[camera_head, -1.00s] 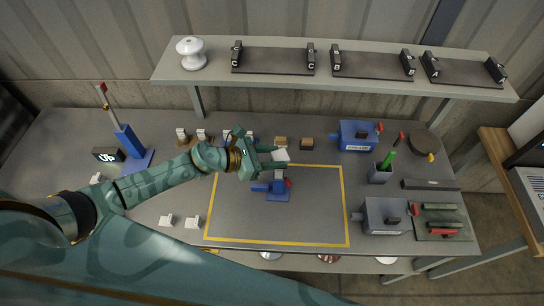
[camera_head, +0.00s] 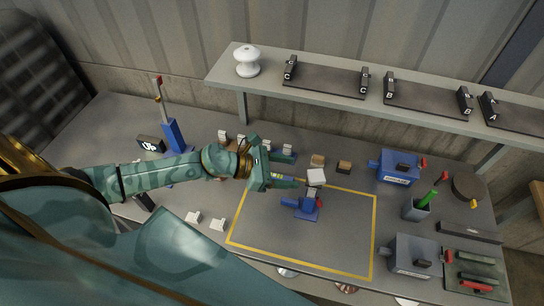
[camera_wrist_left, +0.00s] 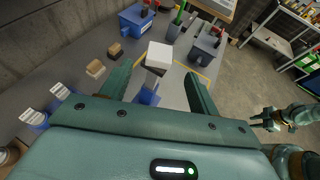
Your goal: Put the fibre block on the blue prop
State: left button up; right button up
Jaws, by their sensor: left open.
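A white block (camera_head: 316,177), which I take for the fibre block, is at the top of the blue prop (camera_head: 305,210), inside the yellow-outlined area. In the left wrist view the white block (camera_wrist_left: 159,55) shows a dark part under it, above the blue prop (camera_wrist_left: 148,97). Whether it rests fully on the prop is hard to tell. My left gripper (camera_head: 297,170) is open, its fingers reaching towards the block from the left. In the left wrist view a gap shows between the fingers (camera_wrist_left: 158,78) and the block lies beyond them. My right gripper (camera_wrist_left: 270,118) shows small at the right.
Two brown blocks (camera_head: 318,160) (camera_head: 344,167) stand behind the outlined area. Blue machine (camera_head: 397,167) and grey machine (camera_head: 412,255) stand to the right, near a cup (camera_head: 416,208) with a green tool. A raised shelf (camera_head: 430,113) runs along the back. The outlined area's front is clear.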

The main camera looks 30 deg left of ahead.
pick_arm(q)
jog(key=v, duration=0.5)
jog(key=shift+s+a+r+b, duration=0.1)
jog(key=shift+b, duration=0.3)
